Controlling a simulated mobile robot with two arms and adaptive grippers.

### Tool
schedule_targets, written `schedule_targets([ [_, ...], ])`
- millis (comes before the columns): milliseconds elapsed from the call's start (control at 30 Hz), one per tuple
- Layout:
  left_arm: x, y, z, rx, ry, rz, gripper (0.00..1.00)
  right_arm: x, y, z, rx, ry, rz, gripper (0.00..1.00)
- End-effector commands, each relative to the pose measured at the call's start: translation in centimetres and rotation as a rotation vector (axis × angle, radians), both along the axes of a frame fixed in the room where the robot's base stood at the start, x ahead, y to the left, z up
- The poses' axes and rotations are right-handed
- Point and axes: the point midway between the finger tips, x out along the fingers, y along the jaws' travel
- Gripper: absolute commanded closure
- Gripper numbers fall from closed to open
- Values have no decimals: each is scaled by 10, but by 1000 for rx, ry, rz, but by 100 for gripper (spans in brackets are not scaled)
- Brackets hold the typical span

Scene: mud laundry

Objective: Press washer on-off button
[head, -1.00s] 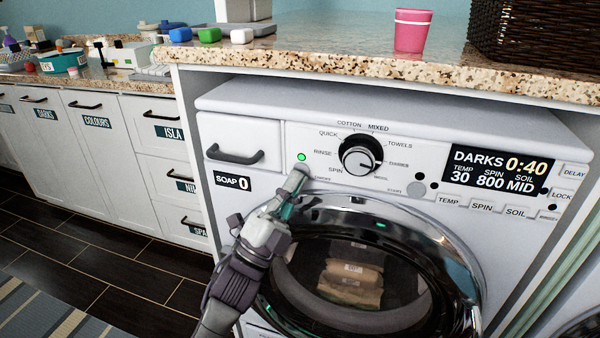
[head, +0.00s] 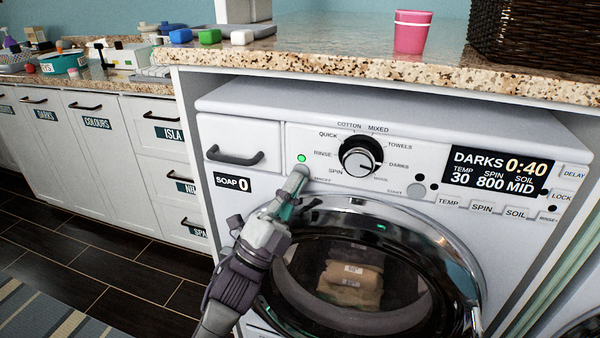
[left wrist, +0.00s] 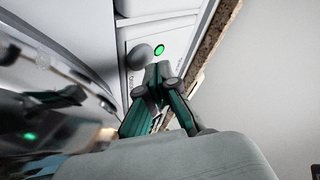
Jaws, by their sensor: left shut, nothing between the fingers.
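The white washer (head: 245,133) stands under the counter, with its green light (head: 301,158) lit at the left of the dial. The round grey on-off button sits just below that light in the head view, closely overlapped by my fingertips. In the left wrist view the button (left wrist: 138,57) shows as a grey knob beside the green light (left wrist: 159,51). My left gripper (head: 294,182) is shut and empty, its tips at the panel right by the button. I cannot tell whether they touch it. My right gripper is not in view.
The dial (head: 361,157) and lit display (head: 497,171) are right of the button. The round glass door (head: 375,285) bulges out below, close to my left gripper. The soap drawer handle (head: 235,156) is to the left. The stone counter edge (head: 370,68) overhangs above.

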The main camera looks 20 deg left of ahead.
Motion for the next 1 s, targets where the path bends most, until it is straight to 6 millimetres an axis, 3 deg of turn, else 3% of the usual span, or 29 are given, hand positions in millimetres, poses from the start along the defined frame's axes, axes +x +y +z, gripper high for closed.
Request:
schedule_targets([
  [1000, 10, 0, 0, 0, 0, 0, 100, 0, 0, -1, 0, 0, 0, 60],
])
